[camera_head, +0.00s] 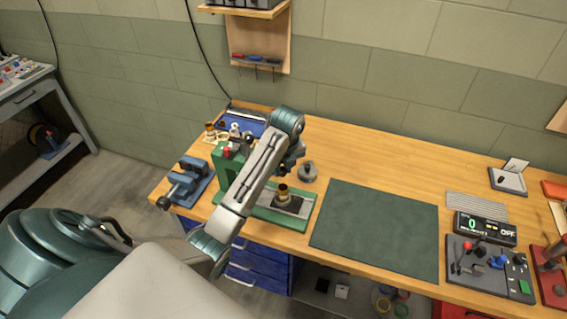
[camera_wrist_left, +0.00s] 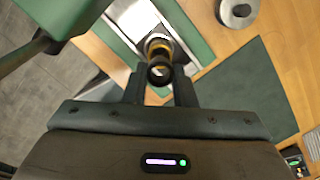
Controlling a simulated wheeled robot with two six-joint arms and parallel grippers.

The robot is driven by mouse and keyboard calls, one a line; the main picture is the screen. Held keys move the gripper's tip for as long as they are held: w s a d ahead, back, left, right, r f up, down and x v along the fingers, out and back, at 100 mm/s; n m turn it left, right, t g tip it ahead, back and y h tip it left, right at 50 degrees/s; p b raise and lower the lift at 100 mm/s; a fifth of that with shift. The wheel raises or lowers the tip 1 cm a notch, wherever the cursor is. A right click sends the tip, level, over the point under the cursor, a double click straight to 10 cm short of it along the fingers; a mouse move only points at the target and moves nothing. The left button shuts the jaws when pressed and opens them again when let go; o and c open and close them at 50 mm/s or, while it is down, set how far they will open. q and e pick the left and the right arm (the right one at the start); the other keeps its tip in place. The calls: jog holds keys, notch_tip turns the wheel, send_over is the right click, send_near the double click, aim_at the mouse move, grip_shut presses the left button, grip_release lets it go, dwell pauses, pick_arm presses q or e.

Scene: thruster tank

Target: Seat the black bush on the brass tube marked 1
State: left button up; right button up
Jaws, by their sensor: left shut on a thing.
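The black bush (camera_wrist_left: 159,74) is a dark ring between the two fingertips of my left gripper (camera_wrist_left: 160,88) in the left wrist view. The gripper is shut on it. A brass tube (camera_wrist_left: 157,45) shows just beyond the bush, nearly in line with it; I cannot tell whether they touch. In the head view the brass tube (camera_head: 283,190) stands upright on the metal plate of a green fixture (camera_head: 268,214). My left gripper (camera_head: 286,172) is just above it, partly hidden by its own arm. The mark on the tube cannot be read. My right gripper is out of view.
A green upright of the fixture stands left of the tube, with a blue vise (camera_head: 187,178) beyond. A round grey metal piece (camera_head: 308,172) sits behind right. A dark green mat (camera_head: 378,228) lies clear to the right. A control panel (camera_head: 488,268) is farther right.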

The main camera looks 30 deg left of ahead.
pick_arm(q)
jog(key=shift+f, duration=0.65)
notch_tip(320, 180, down, 2)
jog(key=shift+d+f, duration=0.1)
jog(key=shift+d, duration=0.05)
jog(key=shift+f, duration=0.6)
jog(key=shift+f+b, duration=0.3)
jog(key=shift+f, duration=0.3)
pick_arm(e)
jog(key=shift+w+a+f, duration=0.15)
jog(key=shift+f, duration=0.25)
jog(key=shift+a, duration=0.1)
pick_arm(q)
jog(key=o, duration=1)
jog(key=shift+f, duration=0.1)
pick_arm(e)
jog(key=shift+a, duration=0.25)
